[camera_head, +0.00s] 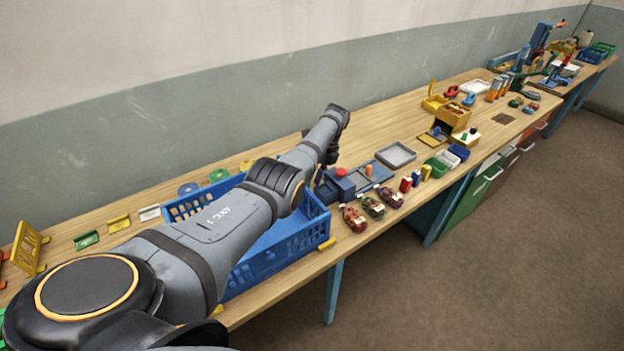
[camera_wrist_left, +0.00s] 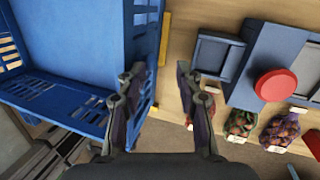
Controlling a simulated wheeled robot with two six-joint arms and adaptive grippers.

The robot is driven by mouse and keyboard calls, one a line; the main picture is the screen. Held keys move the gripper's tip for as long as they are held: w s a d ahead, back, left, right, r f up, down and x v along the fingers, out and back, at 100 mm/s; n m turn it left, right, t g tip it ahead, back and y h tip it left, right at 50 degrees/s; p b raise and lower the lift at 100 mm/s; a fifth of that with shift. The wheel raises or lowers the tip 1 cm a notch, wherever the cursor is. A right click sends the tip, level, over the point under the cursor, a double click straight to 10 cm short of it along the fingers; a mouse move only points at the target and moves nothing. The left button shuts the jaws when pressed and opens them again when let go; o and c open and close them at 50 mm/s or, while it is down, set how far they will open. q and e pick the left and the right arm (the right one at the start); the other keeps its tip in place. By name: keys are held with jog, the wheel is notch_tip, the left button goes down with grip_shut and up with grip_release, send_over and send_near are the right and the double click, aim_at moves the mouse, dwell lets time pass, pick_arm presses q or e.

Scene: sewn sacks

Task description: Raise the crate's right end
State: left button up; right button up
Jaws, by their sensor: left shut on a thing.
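The blue crate (camera_head: 290,245) stands on the workbench, largely hidden in the head view behind my left arm. Its slotted right end wall (camera_wrist_left: 146,50) shows in the left wrist view. I cannot tell whether the right end is off the bench. My right gripper is in neither view.
A blue device with a red button (camera_head: 341,171) stands close right of the crate. Several filled net sacks (camera_head: 373,207) lie along the front edge. A yellow strip (camera_head: 327,243) is by the crate's front right corner. A grey tray (camera_head: 396,155) lies farther right.

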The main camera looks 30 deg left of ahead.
pick_arm(q)
jog(key=v, duration=1.1)
jog(key=shift+r, duration=0.3)
jog(key=shift+w+a, duration=0.1)
jog(key=shift+w, duration=0.05)
jog(key=shift+r, duration=0.1)
